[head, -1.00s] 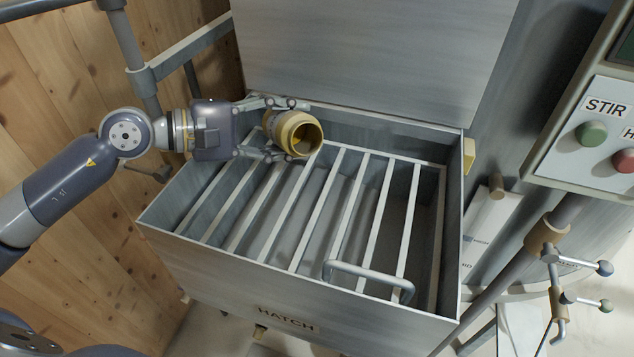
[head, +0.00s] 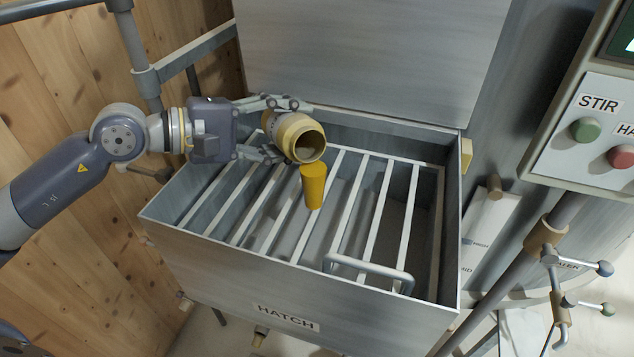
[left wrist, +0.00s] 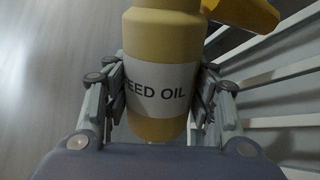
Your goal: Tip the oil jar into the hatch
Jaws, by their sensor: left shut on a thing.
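The oil jar (head: 300,137) is yellow-tan and tilted, its open mouth facing right and down over the hatch. A yellow-orange mass of oil (head: 314,186) hangs below the mouth, above the bars. My left gripper (head: 279,128) is shut around the jar's body. In the left wrist view the jar (left wrist: 160,50) sits between both fingers, its label reading "EED OIL", with the orange oil (left wrist: 245,14) at its far end. The hatch (head: 230,265) is an open grey box with its lid (head: 370,55) raised behind. My right gripper is not in view.
White grate bars (head: 376,215) cross the hatch opening. A grey handle (head: 368,272) rises near its front edge. A control panel (head: 590,135) with green and red buttons stands at the right. Pipes and valve handles (head: 560,270) are below it.

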